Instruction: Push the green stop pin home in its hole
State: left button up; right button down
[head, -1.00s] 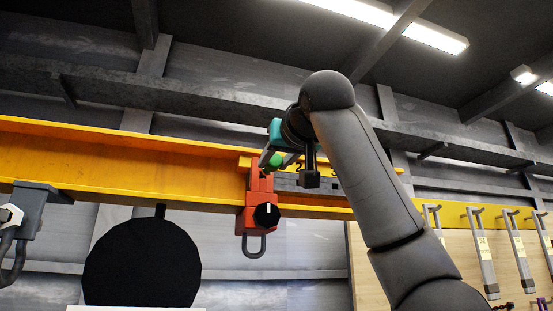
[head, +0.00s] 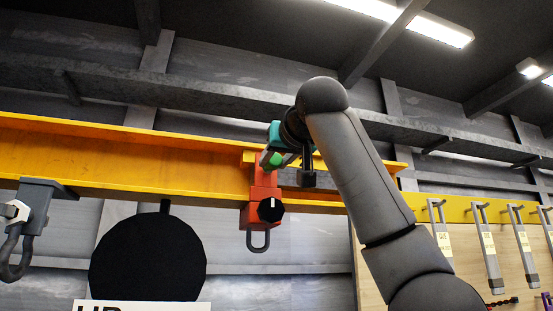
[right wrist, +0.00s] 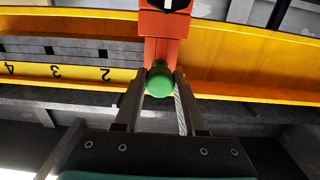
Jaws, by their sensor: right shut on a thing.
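The green stop pin (right wrist: 160,80) shows its round head between the fingertips of my right gripper (right wrist: 160,84) in the right wrist view. The gripper is shut on it. In the head view the pin (head: 276,160) is at the upper part of the red-orange trolley (head: 262,194) on the yellow beam (head: 120,160), with my right gripper (head: 284,160) beside it. The trolley also shows in the right wrist view (right wrist: 162,47), just beyond the pin. The pin's hole and shaft are hidden behind its head. My left gripper is not in view.
A grey clamp with a hook (head: 38,205) hangs from the beam at the left. A black disc (head: 147,255) stands below the beam. Several grey handles (head: 485,240) hang on a board at the right. A numbered yellow scale (right wrist: 75,73) runs along the beam.

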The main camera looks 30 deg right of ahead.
jog(key=shift+w+d, duration=0.1)
jog(key=shift+w, duration=0.2)
jog(key=shift+c, duration=2.1)
grip_release()
jog(key=b+v, duration=0.6)
jog(key=v, duration=0.9)
jog(key=shift+s, duration=0.1)
